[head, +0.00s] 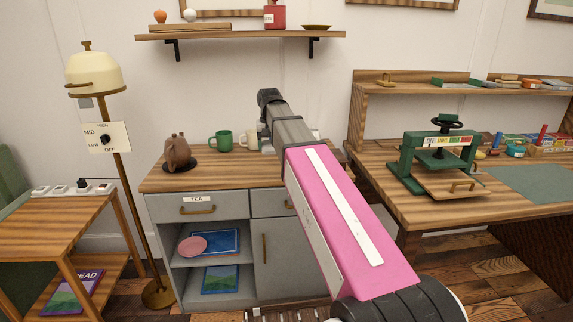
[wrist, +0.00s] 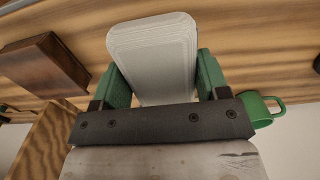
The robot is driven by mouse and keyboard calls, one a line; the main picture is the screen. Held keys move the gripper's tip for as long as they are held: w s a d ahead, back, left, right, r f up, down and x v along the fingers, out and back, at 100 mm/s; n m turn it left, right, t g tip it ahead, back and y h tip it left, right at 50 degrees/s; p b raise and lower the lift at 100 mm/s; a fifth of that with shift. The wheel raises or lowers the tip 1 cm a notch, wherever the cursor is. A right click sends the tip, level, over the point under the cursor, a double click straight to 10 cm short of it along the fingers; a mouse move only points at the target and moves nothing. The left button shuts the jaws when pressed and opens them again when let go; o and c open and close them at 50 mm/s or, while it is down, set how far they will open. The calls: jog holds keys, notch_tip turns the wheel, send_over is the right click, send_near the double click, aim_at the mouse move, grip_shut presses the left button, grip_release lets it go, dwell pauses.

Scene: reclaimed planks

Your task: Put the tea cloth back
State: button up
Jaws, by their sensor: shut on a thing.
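In the wrist view my gripper (wrist: 163,78) has its green fingers on both sides of a pale grey-white, rounded slab with layered edges, which looks like the folded tea cloth (wrist: 152,45). A wooden surface shows behind it. In the head view my arm hides the gripper and most or all of the cloth, above the right part of the grey cabinet (head: 283,238). A drawer labelled TEA (head: 197,208) at the cabinet's upper left is shut.
A brown teapot (head: 178,153), green mug (head: 221,141) and cream mug (head: 249,140) stand on the cabinet top. The green mug also shows in the wrist view (wrist: 262,110). A floor lamp (head: 130,190) stands left; a workbench with a green press (head: 436,150) stands right.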

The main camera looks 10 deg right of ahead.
jog(key=w+d+f, duration=0.1)
jog(key=d+f, duration=0.1)
jog(key=w+d+f, duration=0.1)
jog(key=w+d, duration=0.1)
jog(key=d, duration=0.1)
jog(key=w+d+f, duration=0.2)
jog(key=shift+w+d+f, duration=0.15)
jog(key=shift+d+f, duration=0.2)
jog(key=shift+d, duration=0.05)
jog(key=shift+f, duration=2.05)
jog(key=o, duration=1)
jog(key=shift+f, duration=0.1)
notch_tip(320, 180, up, 12)
jog(key=shift+r, duration=0.15)
